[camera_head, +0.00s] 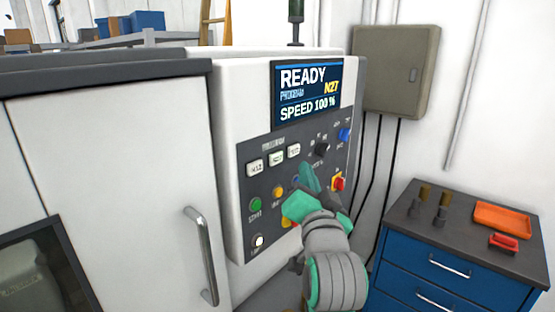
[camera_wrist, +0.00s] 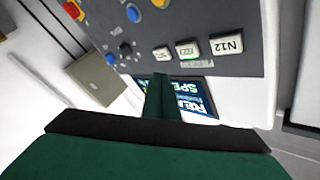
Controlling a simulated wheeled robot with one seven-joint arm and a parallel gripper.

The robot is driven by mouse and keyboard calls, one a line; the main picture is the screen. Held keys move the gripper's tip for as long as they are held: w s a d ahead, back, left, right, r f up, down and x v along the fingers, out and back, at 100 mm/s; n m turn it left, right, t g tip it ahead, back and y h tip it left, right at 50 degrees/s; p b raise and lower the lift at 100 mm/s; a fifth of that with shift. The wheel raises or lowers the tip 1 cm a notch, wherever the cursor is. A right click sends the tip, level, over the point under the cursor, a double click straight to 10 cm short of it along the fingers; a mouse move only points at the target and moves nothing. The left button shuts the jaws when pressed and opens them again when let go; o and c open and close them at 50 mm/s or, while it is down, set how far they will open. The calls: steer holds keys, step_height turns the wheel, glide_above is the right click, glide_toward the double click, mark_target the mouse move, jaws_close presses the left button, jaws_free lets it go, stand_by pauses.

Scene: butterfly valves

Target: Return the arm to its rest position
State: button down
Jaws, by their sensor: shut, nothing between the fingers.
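My arm reaches up from the bottom of the head view, and my gripper (camera_head: 306,172) is in front of the control panel (camera_head: 262,215) of a white machine. Its green fingers are together and hold nothing. In the wrist view the shut fingers (camera_wrist: 160,86) point toward the grey panel, just below its white keys in the picture. I cannot tell whether the fingertips touch the panel. My gripper hides part of the panel's middle.
The panel carries a screen (camera_head: 307,92) reading READY, a green button (camera_head: 255,205), a red-and-yellow switch (camera_head: 338,183) and a black knob (camera_head: 321,149). A door handle (camera_head: 202,255) sticks out at left. A blue drawer cabinet (camera_head: 450,262) stands at right. A grey box (camera_head: 395,70) hangs behind.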

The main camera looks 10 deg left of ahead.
steer(key=s+f+g+h, duration=0.1)
steer(key=s+f, duration=0.3)
steer(key=f, duration=0.8)
steer(key=s+f+n+h, duration=0.1)
steer(key=s+f, duration=0.4)
steer(key=f, duration=0.8)
steer(key=s+f+g+h, duration=0.1)
steer(key=s+f, duration=0.3)
steer(key=f, duration=0.8)
steer(key=s+f+n+g, duration=0.1)
steer(key=s+f, duration=0.4)
steer(key=s, duration=0.3)
steer(key=s+f+n, duration=0.1)
steer(key=s+f, duration=0.4)
steer(key=s, duration=0.3)
steer(key=s+n+g, duration=0.1)
steer(key=s+n, duration=0.1)
steer(key=s, duration=1.4)
steer(key=shift+s+a+f+n, duration=0.15)
steer(key=shift+s+a+n, duration=0.15)
steer(key=shift+s+a, duration=0.1)
